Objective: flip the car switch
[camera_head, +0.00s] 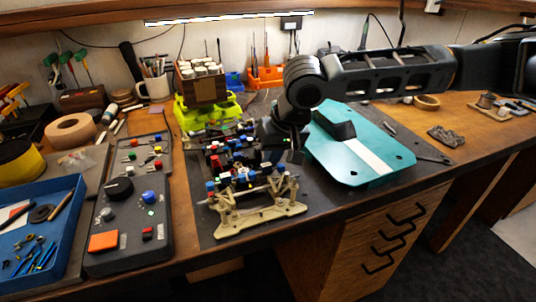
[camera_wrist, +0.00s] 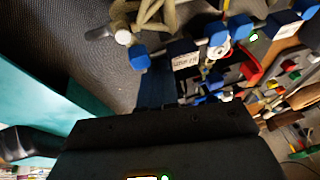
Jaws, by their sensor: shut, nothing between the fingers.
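The RC car (camera_head: 259,213) is an open chassis on a dark mat, with beige suspension at its near end and blue, red and white parts along it. My gripper (camera_head: 285,160) is low over the right side of the chassis, its fingers shut and empty. In the wrist view, my dark gripper (camera_wrist: 157,92) points at the chassis. Near its tip are a black block with a white label (camera_wrist: 186,61) and a blue cap (camera_wrist: 139,57). I cannot tell which part is the switch. Whether the fingertips touch the car is unclear.
The teal body shell (camera_head: 350,150) lies right of the car, close to my gripper. A control box (camera_head: 130,235) with knobs and an orange button is left of it. A blue tray (camera_head: 40,235) holds tools. A green rack (camera_head: 190,112) stands behind the car.

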